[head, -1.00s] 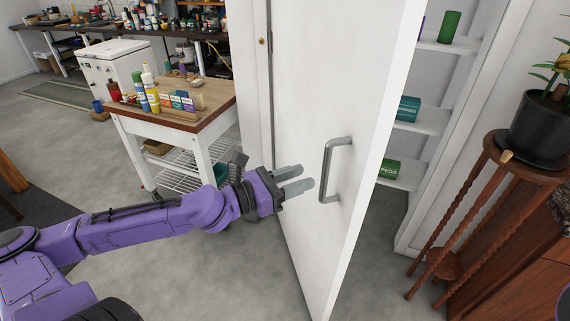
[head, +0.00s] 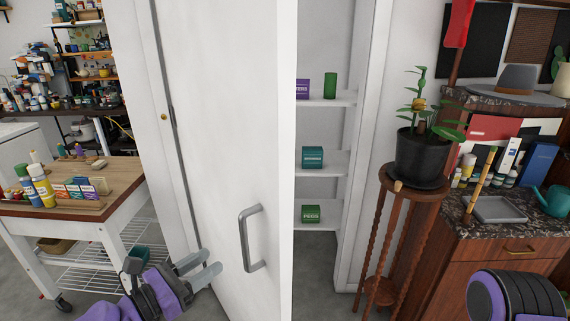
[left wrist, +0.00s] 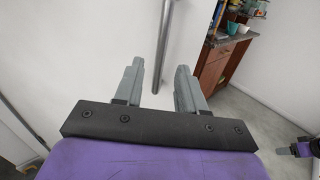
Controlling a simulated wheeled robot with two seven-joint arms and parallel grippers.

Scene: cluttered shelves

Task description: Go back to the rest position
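My left gripper (head: 212,265) is open and empty in front of the white cabinet door (head: 225,130), a little left of its grey handle (head: 251,238). It is apart from the handle. In the left wrist view the two fingers of my left gripper (left wrist: 160,66) are spread, with the handle (left wrist: 163,45) beyond them. The door stands open. A small purple and grey part at the right edge of the left wrist view looks like my right gripper (left wrist: 286,151), too small to read its fingers. In the head view only a rounded part of my right arm shows at the lower right.
Shelves (head: 322,176) right of the door hold a purple box, a green cylinder, a teal box and a green box (head: 311,214). A potted plant (head: 420,155) is on a wooden stand. A wheeled cart (head: 110,205) with bottles is left. A stone-topped cabinet (head: 480,222) stands right.

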